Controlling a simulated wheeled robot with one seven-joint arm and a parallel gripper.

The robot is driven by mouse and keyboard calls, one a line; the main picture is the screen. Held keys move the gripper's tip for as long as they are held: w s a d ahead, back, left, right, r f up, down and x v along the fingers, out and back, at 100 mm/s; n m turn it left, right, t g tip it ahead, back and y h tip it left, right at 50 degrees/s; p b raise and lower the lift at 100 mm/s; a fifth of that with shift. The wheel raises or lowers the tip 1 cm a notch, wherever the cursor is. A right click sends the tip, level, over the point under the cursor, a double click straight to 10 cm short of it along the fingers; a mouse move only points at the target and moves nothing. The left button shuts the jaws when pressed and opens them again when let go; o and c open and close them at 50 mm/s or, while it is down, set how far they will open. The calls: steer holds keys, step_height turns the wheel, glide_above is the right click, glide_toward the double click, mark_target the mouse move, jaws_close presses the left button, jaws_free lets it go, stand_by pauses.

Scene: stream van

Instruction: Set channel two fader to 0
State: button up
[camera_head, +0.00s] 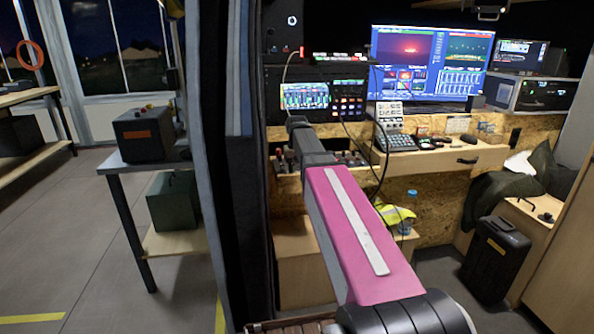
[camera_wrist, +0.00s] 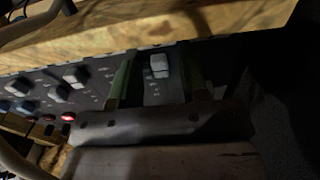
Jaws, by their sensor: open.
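In the wrist view a dark fader panel (camera_wrist: 92,100) runs under a wooden edge. A pale grey fader cap (camera_wrist: 160,66) stands between the two greenish fingers of my gripper (camera_wrist: 156,75). The gripper is open, with a finger on each side of the cap and a visible gap to both. More caps (camera_wrist: 74,75) sit to the left on the same panel. No channel label is readable, so I cannot tell which cap is channel two. In the head view my pink arm hides the gripper; part of the control panel (camera_head: 350,158) shows beside the arm.
A wooden plank edge (camera_wrist: 130,45) lies close above the panel in the wrist view. A red lit button (camera_wrist: 68,117) is at the left. In the head view a keypad console (camera_head: 394,140) and a large monitor (camera_head: 430,62) stand right of the arm, with cables hanging nearby.

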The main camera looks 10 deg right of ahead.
steer(key=shift+c, duration=0.3)
jaws_close()
steer(key=shift+w, duration=2.5)
steer(key=shift+s, duration=0.1)
steer(key=shift+o, duration=0.3)
jaws_free()
step_height(320, 180, up, 11)
steer(key=shift+s+f, duration=0.1)
